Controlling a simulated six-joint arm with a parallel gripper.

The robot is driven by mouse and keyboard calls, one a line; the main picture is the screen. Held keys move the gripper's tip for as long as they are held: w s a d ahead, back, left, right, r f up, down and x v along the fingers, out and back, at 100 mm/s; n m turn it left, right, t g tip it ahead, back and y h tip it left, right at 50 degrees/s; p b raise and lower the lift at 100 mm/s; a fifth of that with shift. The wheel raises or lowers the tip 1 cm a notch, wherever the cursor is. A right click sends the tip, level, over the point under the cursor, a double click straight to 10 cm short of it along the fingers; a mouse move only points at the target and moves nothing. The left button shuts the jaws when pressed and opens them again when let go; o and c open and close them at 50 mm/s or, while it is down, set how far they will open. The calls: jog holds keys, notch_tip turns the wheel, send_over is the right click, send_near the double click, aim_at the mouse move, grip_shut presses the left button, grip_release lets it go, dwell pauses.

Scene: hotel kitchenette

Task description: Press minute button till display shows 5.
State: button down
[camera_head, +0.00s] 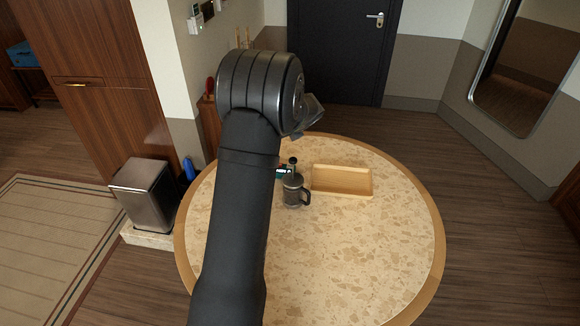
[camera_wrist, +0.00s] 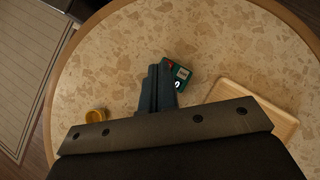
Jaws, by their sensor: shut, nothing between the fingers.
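A dark green timer (camera_wrist: 182,69) lies on the round table in the wrist view. It has a small light display, a red spot on its left side and a white mark near its lower edge; I cannot read a digit on the display. My gripper (camera_wrist: 160,72) is shut and empty, its fingertips just left of the timer in the picture and overlapping its lower left part. Whether they touch it I cannot tell. In the head view the timer (camera_head: 282,171) shows as a small teal piece beside my arm, mostly hidden.
The speckled round table (camera_head: 350,250) has free room at its front and right. A shallow wooden tray (camera_head: 342,191) is to the right. A yellow round container (camera_wrist: 97,115) is at the left in the wrist view.

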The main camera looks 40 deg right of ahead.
aim_at(291, 168)
jog(key=d+f+m, duration=0.1)
jog(key=m, duration=0.2)
jog(key=d+f+m, duration=0.1)
jog(key=f+m, duration=0.1)
jog(key=m, duration=0.2)
jog(key=d+f+m+t, duration=0.1)
jog(key=m, duration=0.2)
jog(key=shift+w+d+f+h, duration=0.2)
jog(key=shift+w+f+h, duration=0.05)
jog(key=shift+f+h, duration=0.1)
jog(key=shift+f, duration=4.45)
jog(key=shift+f, duration=0.1)
jog(key=shift+f, duration=0.3)
jog(key=shift+f, duration=0.35)
jog(key=shift+r, duration=0.75)
